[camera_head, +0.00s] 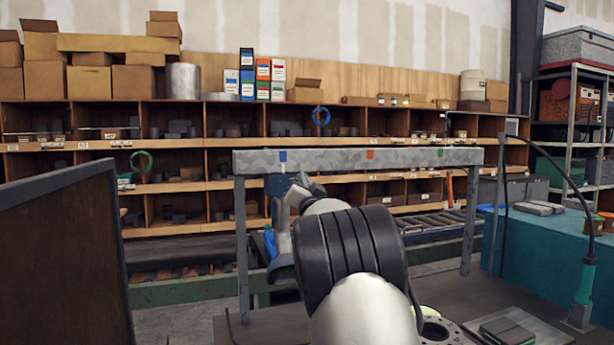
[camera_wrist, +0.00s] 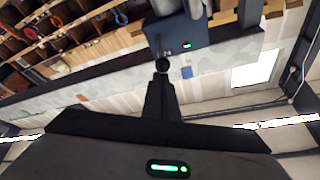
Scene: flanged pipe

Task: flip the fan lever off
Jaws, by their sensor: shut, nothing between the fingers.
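A blue-grey switch box (camera_wrist: 178,33) with a small green light hangs at the top middle of the wrist view. A short dark lever with a round black knob (camera_wrist: 162,65) sticks out from its lower edge. My gripper (camera_wrist: 162,84) is shut and empty, its dark fingertips right by the knob; I cannot tell whether they touch. In the head view the box (camera_head: 276,184) shows below the blue tag on the grey beam, partly hidden by my arm. The lever cannot be made out there.
The grey beam (camera_head: 410,158) carries blue, orange and green tags and stands on legs. A dark panel (camera_head: 65,265) stands at the near left. A teal bench (camera_head: 545,255) is at the right. Shelves of bins and boxes (camera_head: 180,115) line the back wall.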

